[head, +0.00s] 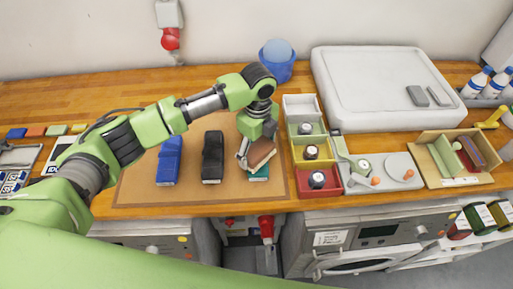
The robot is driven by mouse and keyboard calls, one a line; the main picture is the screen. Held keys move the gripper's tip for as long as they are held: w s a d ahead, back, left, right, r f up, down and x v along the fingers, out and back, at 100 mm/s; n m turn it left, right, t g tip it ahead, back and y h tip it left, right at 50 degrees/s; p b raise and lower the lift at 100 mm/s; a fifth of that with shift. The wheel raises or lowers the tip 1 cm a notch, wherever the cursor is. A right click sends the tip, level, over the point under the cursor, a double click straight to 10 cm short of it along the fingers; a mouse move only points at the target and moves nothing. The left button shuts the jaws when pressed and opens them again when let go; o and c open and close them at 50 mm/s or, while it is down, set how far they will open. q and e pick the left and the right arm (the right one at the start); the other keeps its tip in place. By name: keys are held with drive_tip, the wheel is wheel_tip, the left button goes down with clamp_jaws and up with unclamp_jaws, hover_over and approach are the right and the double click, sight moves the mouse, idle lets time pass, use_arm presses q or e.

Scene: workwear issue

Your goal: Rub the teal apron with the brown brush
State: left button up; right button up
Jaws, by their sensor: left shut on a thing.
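The teal apron (260,175) lies folded on the brown mat (190,198), at the right end of a row with a blue folded piece (169,162) and a black one (212,158). My left gripper (256,147) points down over the teal apron, shut on the brown brush (262,152). The brush is tilted and hides most of the apron, so only its near edge shows clearly. I cannot tell whether brush and apron touch. My right gripper is not in view.
Just right of the gripper stands a column of bins (292,152) with dark round items. A cardboard box (478,180) is farther right.

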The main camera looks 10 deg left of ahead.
use_arm(q)
drive_tip(key=shift+d+r, duration=0.1)
drive_tip(key=shift+r, duration=1.2)
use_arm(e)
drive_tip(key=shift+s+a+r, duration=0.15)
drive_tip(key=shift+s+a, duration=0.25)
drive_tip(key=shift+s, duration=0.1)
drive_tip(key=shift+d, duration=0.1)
